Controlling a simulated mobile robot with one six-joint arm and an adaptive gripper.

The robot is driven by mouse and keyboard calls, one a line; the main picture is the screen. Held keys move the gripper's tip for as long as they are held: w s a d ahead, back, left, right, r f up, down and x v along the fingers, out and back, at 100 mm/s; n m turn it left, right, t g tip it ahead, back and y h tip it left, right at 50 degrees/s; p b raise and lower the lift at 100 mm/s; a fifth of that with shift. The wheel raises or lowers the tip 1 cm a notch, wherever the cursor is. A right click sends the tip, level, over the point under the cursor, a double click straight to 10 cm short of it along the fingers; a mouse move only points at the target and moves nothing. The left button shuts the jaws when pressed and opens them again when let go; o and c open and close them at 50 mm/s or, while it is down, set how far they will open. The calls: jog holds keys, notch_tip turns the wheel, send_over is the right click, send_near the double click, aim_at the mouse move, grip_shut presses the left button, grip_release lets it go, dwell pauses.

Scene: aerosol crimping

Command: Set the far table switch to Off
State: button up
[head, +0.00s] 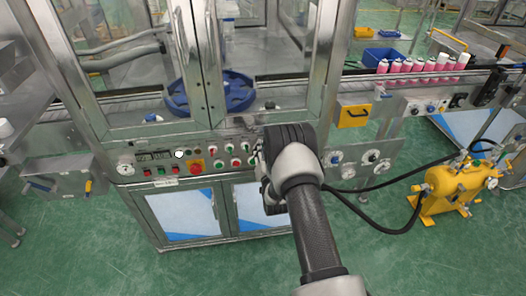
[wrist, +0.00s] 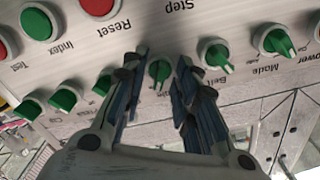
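In the wrist view a green rotary switch (wrist: 159,72) sits between the two fingertips of my gripper (wrist: 161,62). The gripper is open, with one finger on each side of the switch and visible gaps beside it. Its label is hidden or too small to read, so I cannot tell whether it is the far table switch or how it is set. More green switches lie on both sides, including Belt (wrist: 216,55) and Mode (wrist: 274,41). In the head view my gripper (head: 262,170) is at the machine's front panel, mostly hidden by my wrist.
The wrist view shows the panel upside down. Red Reset (wrist: 97,5) and green Index (wrist: 40,22) buttons are close by. In the head view a red emergency-stop button (head: 196,167) is left of the gripper. A yellow tank (head: 455,185) with black hoses stands at right.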

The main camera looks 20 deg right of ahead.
jog(key=shift+c, duration=0.5)
grip_shut()
jog(key=shift+n, duration=0.3)
jog(key=n+b, duration=0.4)
jog(key=n, duration=0.7)
jog(key=shift+n, duration=0.3)
dwell(0.4)
jog(key=shift+o, duration=0.5)
grip_release()
